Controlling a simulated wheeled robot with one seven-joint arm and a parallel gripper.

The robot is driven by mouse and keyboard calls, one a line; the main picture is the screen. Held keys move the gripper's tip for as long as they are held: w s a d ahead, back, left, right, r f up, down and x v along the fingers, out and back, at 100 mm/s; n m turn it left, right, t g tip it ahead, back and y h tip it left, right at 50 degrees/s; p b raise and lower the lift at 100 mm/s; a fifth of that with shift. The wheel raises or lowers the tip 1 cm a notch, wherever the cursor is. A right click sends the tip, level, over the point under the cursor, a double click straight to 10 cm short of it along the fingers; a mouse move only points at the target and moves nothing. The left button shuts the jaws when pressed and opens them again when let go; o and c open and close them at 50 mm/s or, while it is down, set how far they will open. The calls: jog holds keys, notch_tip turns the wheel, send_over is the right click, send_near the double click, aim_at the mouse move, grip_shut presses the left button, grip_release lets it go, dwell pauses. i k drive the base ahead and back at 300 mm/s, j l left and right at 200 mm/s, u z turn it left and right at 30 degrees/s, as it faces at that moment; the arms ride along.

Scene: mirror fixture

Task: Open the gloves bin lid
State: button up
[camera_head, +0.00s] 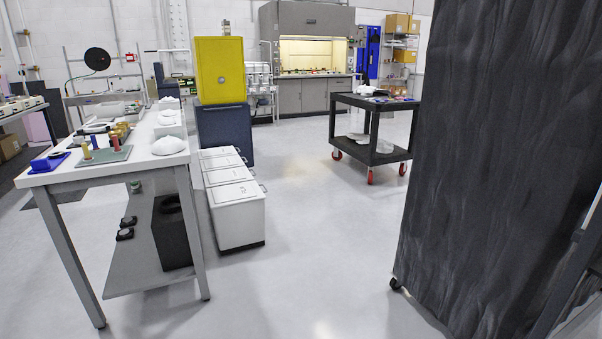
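A row of several white lidded bins (239,223) stands on the floor just right of the workbench. Their lids (233,194) look shut, and each seems to have a small handle at its right side. A dark mark shows on the nearest lid, but it is too small to read, so I cannot tell which bin is the gloves bin. My gripper is not in view.
A workbench (66,178) with small parts and a lower shelf stands at left. A yellow cabinet (221,70) is behind the bins. A black cart (376,127) stands right of centre. A dark curtain (498,150) blocks the right. The middle floor (310,235) is clear.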

aim_at(213, 164)
jog(key=i+j+u, duration=0.15)
jog(key=i+u, duration=0.15)
jog(key=i, duration=0.65)
jog(key=i+u, duration=0.25)
jog(key=i, duration=0.7)
jog(key=i+l+z, duration=0.1)
jog(key=i+z, duration=0.25)
jog(key=i, duration=0.65)
jog(key=i+j+z, duration=0.15)
jog(key=i+z, duration=0.15)
jog(key=i, duration=0.65)
jog(key=i+z, duration=0.2)
jog(key=i, duration=0.55)
jog(key=i+z, duration=0.15)
jog(key=i, duration=0.6)
jog(key=i+j+z, duration=0.2)
jog(key=i, duration=0.55)
jog(key=i+l, duration=0.2)
jog(key=i, duration=0.3)
jog(key=i+l+z, duration=0.1)
jog(key=i+l, duration=0.15)
jog(key=i, duration=0.25)
jog(key=i+l, duration=0.2)
jog(key=i, duration=0.35)
jog(key=i+l, duration=0.15)
jog(key=i, duration=0.35)
jog(key=u, duration=2.7)
